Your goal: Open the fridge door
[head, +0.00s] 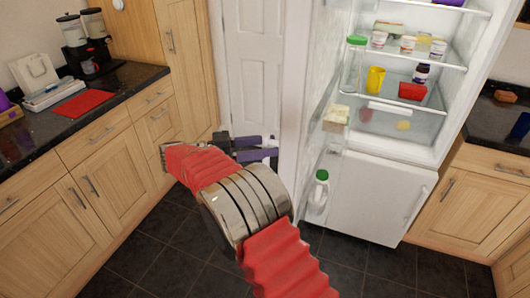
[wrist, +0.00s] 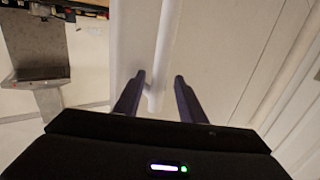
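The white fridge (head: 440,130) stands at the back right with its upper compartment exposed and its shelves showing. Its door (head: 318,112) is swung open to the left, seen nearly edge-on, with bottles in its inner racks. My gripper (head: 274,148) is at the outer side of the door, with its purple fingers apart. In the wrist view a white bar handle (wrist: 167,40) runs between the open fingers (wrist: 159,78). I cannot tell whether a finger touches it. The handle is hidden in the head view.
Food jars and a yellow cup (head: 375,79) sit on the fridge shelves. A milk bottle (head: 318,192) is in the door's low rack. The closed lower panel (head: 370,195) is below. Wooden cabinets (head: 110,180) line the left; dark floor tiles (head: 175,265) are clear.

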